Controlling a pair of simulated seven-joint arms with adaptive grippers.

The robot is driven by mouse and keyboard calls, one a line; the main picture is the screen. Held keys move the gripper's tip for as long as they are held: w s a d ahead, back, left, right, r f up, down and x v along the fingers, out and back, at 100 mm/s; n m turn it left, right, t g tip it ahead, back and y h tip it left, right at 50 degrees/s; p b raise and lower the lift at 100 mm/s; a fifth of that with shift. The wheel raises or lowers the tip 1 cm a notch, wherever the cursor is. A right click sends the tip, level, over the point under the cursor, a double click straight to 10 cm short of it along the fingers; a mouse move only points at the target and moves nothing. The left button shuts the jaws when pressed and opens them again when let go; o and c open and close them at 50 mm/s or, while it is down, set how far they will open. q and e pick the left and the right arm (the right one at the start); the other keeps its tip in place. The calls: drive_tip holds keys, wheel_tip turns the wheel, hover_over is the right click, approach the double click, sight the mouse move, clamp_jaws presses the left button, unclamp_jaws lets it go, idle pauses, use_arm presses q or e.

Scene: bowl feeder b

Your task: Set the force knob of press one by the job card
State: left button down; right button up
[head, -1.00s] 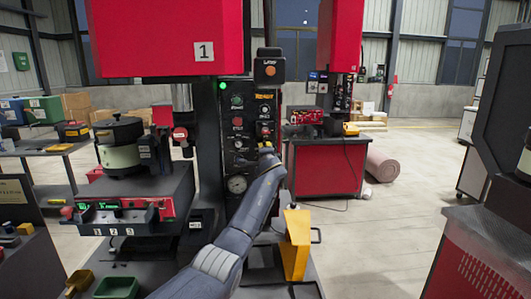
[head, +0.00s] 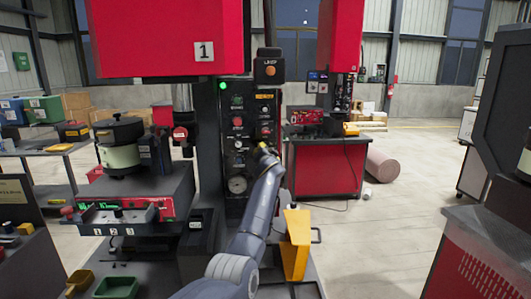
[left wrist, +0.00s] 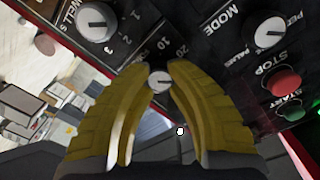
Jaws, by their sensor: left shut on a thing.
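Press one (head: 165,35) has a red head with a "1" plate and a dark control panel (head: 238,165) below it. My left arm reaches up to this panel, and my left gripper (head: 264,149) is at its right side. In the left wrist view, the yellow fingers of my left gripper (left wrist: 158,80) are shut on a small grey knob (left wrist: 160,82) with 10 and 20 printed by it. The fingers hide its name and part of its scale. I cannot make out a readable job card. My right gripper is not in view.
Close by are the dwell knob (left wrist: 97,22), the mode knob (left wrist: 268,32), the red stop button (left wrist: 285,80) and the green start button (left wrist: 291,110). A yellow box (head: 296,245) stands right of my arm.

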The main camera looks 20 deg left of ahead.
use_arm(q)
drive_tip(key=shift+a+f+n, duration=0.15)
drive_tip(key=shift+n, duration=0.15)
drive_tip(key=c, duration=1.3)
unclamp_jaws()
drive_tip(key=shift+a, duration=0.1)
drive_tip(key=shift+c, duration=0.2)
drive_tip(key=shift+o, duration=1.4)
drive_tip(key=shift+s+d, duration=0.1)
drive_tip(key=shift+d, duration=0.1)
drive_tip(key=v, duration=1.2)
